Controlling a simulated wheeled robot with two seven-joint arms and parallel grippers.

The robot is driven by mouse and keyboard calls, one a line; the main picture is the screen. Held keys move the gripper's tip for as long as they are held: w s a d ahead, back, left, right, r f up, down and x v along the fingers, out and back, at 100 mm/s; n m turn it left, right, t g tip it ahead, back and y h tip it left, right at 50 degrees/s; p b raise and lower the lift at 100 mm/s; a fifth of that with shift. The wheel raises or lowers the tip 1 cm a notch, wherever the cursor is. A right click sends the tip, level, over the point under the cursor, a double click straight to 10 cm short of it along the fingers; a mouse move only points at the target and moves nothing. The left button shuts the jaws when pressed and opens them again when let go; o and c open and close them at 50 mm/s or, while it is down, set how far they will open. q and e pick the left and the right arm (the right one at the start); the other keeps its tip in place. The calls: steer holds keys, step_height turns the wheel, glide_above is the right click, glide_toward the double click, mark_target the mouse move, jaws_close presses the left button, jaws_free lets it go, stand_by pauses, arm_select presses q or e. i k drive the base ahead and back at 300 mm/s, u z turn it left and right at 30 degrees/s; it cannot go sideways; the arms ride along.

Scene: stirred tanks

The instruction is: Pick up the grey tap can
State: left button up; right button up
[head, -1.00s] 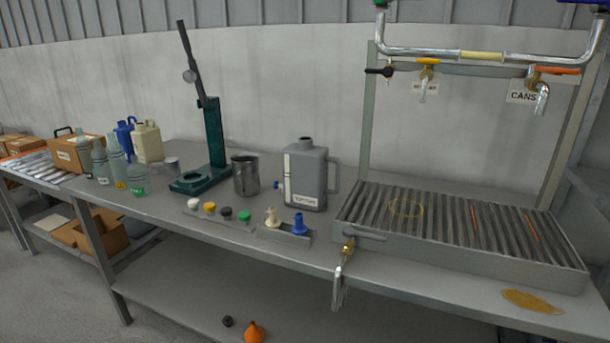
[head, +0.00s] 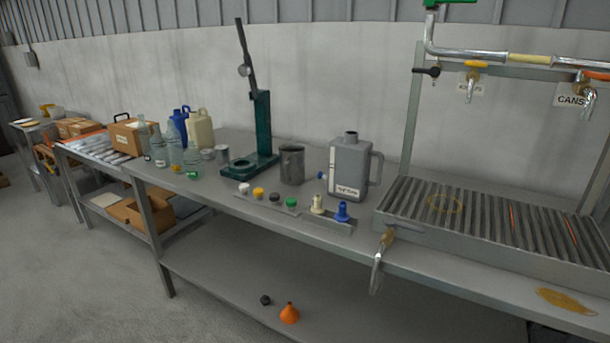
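The grey tap can (head: 349,168) stands upright on the metal bench, left of the ribbed drain tray. It has an open neck on top, a handle on its right side and a white label low on its front. A small blue tap (head: 321,175) sticks out at its left side. Neither of my grippers shows in the head view.
A steel mug (head: 292,165) and a green press (head: 262,130) stand left of the can. Several caps and a blue nozzle (head: 342,211) sit in front of it. The ribbed drain tray (head: 480,215) is on the right, under pipe taps. Bottles stand further left.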

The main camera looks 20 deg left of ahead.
mark_target(349, 158)
steer(key=z, duration=0.35)
steer(key=k, duration=0.2)
steer(key=u, duration=1.85)
steer(key=i, duration=0.85)
steer(key=z, duration=0.7)
steer(key=i, duration=0.65)
steer(key=z, duration=0.65)
